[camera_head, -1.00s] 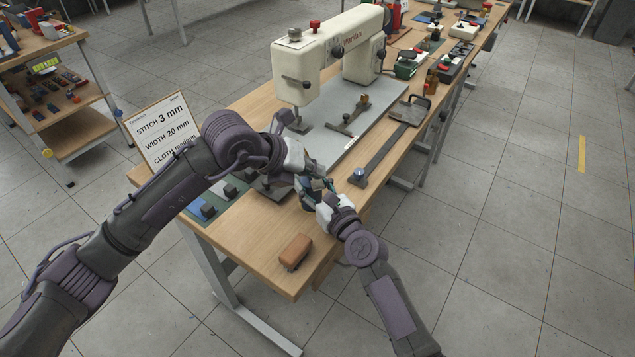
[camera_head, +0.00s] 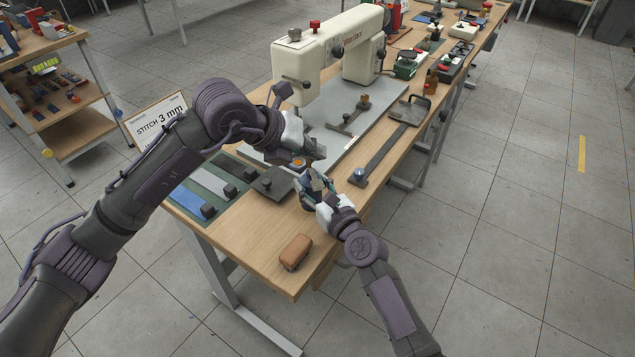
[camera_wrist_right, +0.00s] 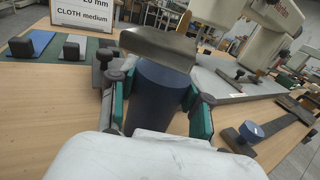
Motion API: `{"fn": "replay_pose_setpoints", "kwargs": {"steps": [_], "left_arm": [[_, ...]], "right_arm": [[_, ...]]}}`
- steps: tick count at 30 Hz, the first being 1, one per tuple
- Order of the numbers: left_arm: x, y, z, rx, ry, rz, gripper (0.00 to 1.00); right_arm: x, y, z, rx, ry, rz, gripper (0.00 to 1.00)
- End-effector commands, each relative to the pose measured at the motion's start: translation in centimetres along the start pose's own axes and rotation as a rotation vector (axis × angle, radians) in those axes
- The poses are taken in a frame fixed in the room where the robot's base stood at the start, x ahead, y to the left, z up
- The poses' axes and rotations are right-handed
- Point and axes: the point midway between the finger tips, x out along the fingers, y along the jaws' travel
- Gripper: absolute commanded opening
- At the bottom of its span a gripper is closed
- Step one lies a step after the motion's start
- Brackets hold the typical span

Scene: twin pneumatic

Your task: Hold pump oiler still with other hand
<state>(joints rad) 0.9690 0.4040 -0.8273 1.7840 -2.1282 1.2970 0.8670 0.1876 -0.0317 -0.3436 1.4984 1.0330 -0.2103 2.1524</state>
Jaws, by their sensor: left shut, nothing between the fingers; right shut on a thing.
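The pump oiler (camera_wrist_right: 160,95) shows in the right wrist view as a dark blue cylinder with a grey metal part at its top. It stands between the green-edged fingers of my right gripper (camera_wrist_right: 160,110), which is shut on it. In the head view my right gripper (camera_head: 317,187) is above the wooden table near its front edge, and the oiler is mostly hidden by it. My left gripper (camera_head: 318,150) is shut and empty, a little above and behind the right one, apart from the oiler, near the sewing machine's bed.
A cream sewing machine (camera_head: 325,50) stands on the wooden table (camera_head: 250,245) behind the grippers. A brown block (camera_head: 295,252) lies at the front corner. Cloth strips with dark weights (camera_head: 208,211) lie left. A long metal bar (camera_head: 385,150) lies right. A sign (camera_head: 155,120) stands behind my left arm.

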Motion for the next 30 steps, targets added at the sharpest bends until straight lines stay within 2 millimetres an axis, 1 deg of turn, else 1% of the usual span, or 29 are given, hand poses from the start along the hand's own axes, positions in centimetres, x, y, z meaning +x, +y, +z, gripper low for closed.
{"fn": "replay_pose_setpoints", "kwargs": {"steps": [8, 9, 11, 12, 14, 24, 26, 29, 30], "left_arm": [[0.0, 0.0, 0.0, 0.000, 0.000, 0.000, 0.00], [0.0, 0.0, 0.0, 0.000, 0.000, 0.000, 0.00], [0.0, 0.0, 0.0, 0.000, 0.000, 0.000, 0.00], [0.0, 0.0, 0.0, 0.000, 0.000, 0.000, 0.00], [0.0, 0.0, 0.0, 0.000, 0.000, 0.000, 0.00], [0.0, 0.0, 0.0, 0.000, 0.000, 0.000, 0.00], [0.0, 0.0, 0.0, 0.000, 0.000, 0.000, 0.00], [0.0, 0.0, 0.0, 0.000, 0.000, 0.000, 0.00], [0.0, 0.0, 0.0, 0.000, 0.000, 0.000, 0.00]], "right_arm": [[0.0, 0.0, 0.0, 0.000, 0.000, 0.000, 0.02], [0.0, 0.0, 0.0, 0.000, 0.000, 0.000, 0.52], [0.0, 0.0, 0.0, 0.000, 0.000, 0.000, 0.62], [0.0, 0.0, 0.0, 0.000, 0.000, 0.000, 0.69], [0.0, 0.0, 0.0, 0.000, 0.000, 0.000, 0.78], [-0.2, 0.0, -0.1, 0.001, 0.001, 0.000, 0.78], [-0.6, 0.0, -0.1, 0.002, 0.002, 0.000, 0.78], [-2.0, 0.0, -0.1, 0.003, 0.001, -0.001, 0.78], [-2.8, 0.0, -0.2, 0.003, 0.002, -0.002, 0.78]]}}
